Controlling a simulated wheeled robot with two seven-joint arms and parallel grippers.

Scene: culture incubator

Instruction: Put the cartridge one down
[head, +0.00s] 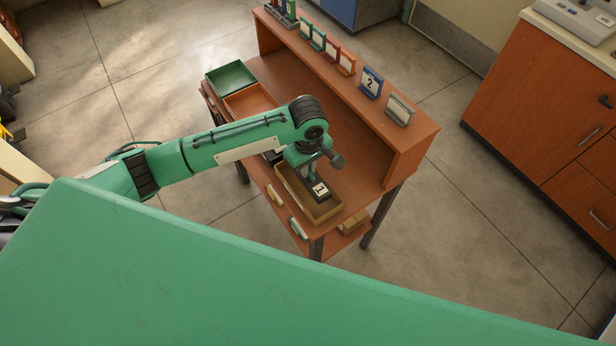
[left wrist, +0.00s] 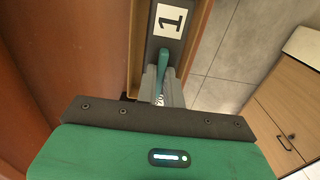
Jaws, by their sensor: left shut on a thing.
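The cartridge one (head: 320,191) is a dark block with a white label marked 1. It sits within the walls of an open tan box (head: 329,211) at the front right of the desk; whether it touches the box floor I cannot tell. My left gripper (head: 312,168) reaches down over the box and is shut on the cartridge. In the left wrist view the label of the cartridge (left wrist: 171,20) shows beyond the gripper (left wrist: 161,85), between the box walls. My right gripper is not in view.
The brown desk (head: 345,150) has a raised shelf with several coloured cards, one blue card (head: 371,82) marked 2. A green tray (head: 231,78) and an orange tray (head: 250,101) lie at its left. A small box (head: 353,222) is on the lower shelf. Cabinets (head: 550,110) stand right.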

